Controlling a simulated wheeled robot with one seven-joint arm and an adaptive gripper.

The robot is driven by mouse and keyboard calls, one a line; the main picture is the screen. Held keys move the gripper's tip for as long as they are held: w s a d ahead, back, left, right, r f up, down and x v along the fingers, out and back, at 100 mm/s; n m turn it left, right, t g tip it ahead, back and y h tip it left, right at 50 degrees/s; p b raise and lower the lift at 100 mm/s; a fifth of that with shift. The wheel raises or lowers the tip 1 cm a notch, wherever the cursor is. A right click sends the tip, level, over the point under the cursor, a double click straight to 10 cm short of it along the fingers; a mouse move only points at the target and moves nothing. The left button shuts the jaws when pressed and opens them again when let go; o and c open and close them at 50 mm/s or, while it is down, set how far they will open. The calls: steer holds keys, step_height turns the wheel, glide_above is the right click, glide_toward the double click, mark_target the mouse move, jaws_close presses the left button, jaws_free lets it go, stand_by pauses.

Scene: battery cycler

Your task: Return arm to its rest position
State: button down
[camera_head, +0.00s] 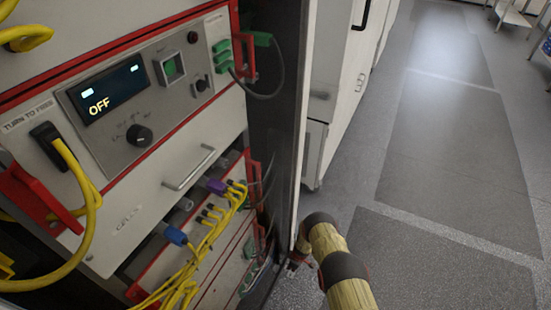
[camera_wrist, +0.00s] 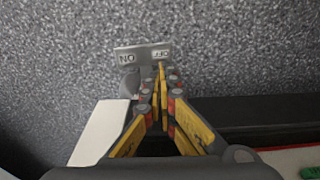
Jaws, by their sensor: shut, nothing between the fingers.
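My arm (camera_head: 338,262), with yellow wrapping and dark joints, reaches up from the bottom of the head view beside the open cabinet edge. My gripper (camera_wrist: 160,72) shows in the wrist view with its yellow and grey fingers together and nothing held. A small grey plate (camera_wrist: 130,52) with ON and OFF style labels lies just beyond the fingertips. I cannot tell whether the fingers touch it. In the head view the gripper is mostly hidden by the cabinet edge and the arm.
The battery cycler panel (camera_head: 165,110) stands on the left, its display (camera_head: 108,92) reading OFF. Yellow cables (camera_head: 210,245) hang from its lower front. A white cabinet (camera_head: 345,70) stands behind. Grey floor (camera_head: 450,150) is open on the right.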

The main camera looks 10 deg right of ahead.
steer(key=s+a+r+m+g+y, duration=0.1)
steer(key=s+a+r+m+g, duration=0.15)
steer(key=s+m, duration=0.65)
step_height(320, 180, up, 47)
steer(key=m+g, duration=0.2)
steer(key=s+r+t, duration=0.3)
steer(key=s+r, duration=0.4)
steer(key=r, duration=0.7)
steer(key=s+d+r+t+h, duration=0.1)
steer(key=s+r+t, duration=0.2)
steer(key=s+r, duration=0.4)
steer(key=s+d+r+t+h, duration=0.1)
steer(key=s+r+t, duration=0.2)
steer(key=r, duration=1.7)
steer(key=s, duration=0.4)
steer(key=shift+d+r, duration=0.2)
steer(key=shift+r, duration=0.15)
